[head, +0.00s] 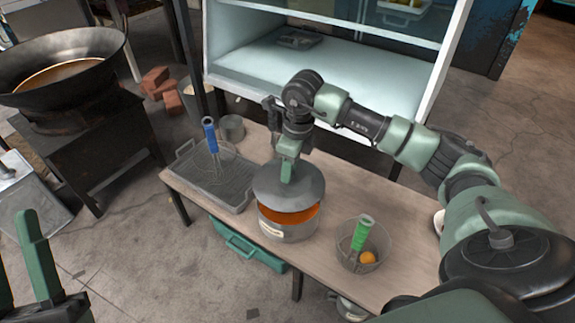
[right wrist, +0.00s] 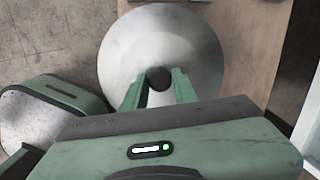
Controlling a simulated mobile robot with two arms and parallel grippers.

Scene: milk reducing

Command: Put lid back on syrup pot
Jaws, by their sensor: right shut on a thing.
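The syrup pot (head: 287,231) stands on the wooden table, a grey metal pot with orange-brown syrup showing at its front. The round grey lid (head: 305,187) is over the back part of the pot's mouth and looks tilted or offset; whether it touches the rim I cannot tell. My right gripper (head: 287,177) is shut on the lid's knob from above. In the right wrist view the lid (right wrist: 190,50) fills the top middle, with its dark knob (right wrist: 158,78) between the fingers. My left gripper (head: 38,240) is at the lower left, away from the table; its opening is unclear.
A grey tray (head: 240,180) with a blue-handled whisk (head: 210,137) lies left of the pot. A wire basket (head: 345,262) with a green-handled tool (head: 362,232) and an orange fruit (head: 367,257) stands to the right. A metal cup (head: 232,128) is behind the tray.

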